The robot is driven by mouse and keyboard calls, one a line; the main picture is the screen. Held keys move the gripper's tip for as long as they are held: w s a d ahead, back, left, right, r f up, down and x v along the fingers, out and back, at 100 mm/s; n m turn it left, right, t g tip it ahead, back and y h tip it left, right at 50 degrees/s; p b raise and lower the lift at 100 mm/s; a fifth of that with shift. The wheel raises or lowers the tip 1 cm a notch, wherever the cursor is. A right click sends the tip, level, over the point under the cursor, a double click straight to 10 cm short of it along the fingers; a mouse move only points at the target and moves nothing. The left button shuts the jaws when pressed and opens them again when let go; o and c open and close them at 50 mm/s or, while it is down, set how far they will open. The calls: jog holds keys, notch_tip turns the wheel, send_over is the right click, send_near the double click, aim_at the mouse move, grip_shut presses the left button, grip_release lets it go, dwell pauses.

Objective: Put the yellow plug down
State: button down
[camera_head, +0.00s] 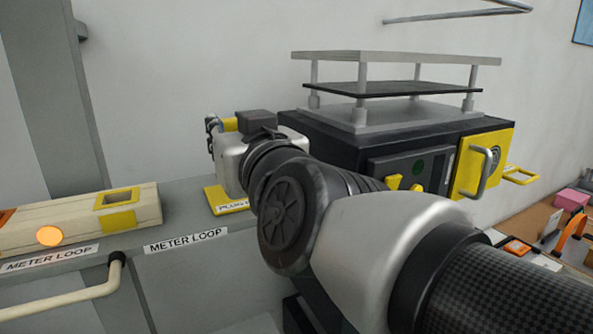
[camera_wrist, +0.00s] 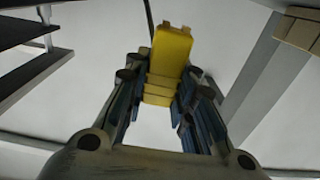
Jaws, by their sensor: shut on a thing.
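The yellow plug (camera_wrist: 171,55) is between the two fingers of my gripper (camera_wrist: 166,88) in the wrist view, and the fingers are shut on it. A dark cord shows beside its upper left end. In the head view my gripper (camera_head: 212,128) is mostly hidden behind its own wrist, and a bit of the yellow plug (camera_head: 230,125) shows there. A yellow plate (camera_head: 222,199) with a partly hidden label starting "PLUG" lies on the grey shelf below my gripper. I cannot tell whether the plug touches anything below it.
A cream box (camera_head: 75,222) with an orange light stands on the grey shelf (camera_head: 180,205) at left, above a "METER LOOP" label (camera_head: 186,240). A dark machine (camera_head: 400,150) with a yellow panel and a raised plate stands at right. A pale rail (camera_head: 65,305) runs below the shelf.

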jog(key=shift+w+f+b, duration=0.1)
jog(key=shift+f+b, duration=0.75)
jog(key=shift+f, duration=1)
jog(key=shift+f, duration=0.15)
jog(key=c, duration=1.3)
grip_release()
jog(key=shift+c, duration=0.2)
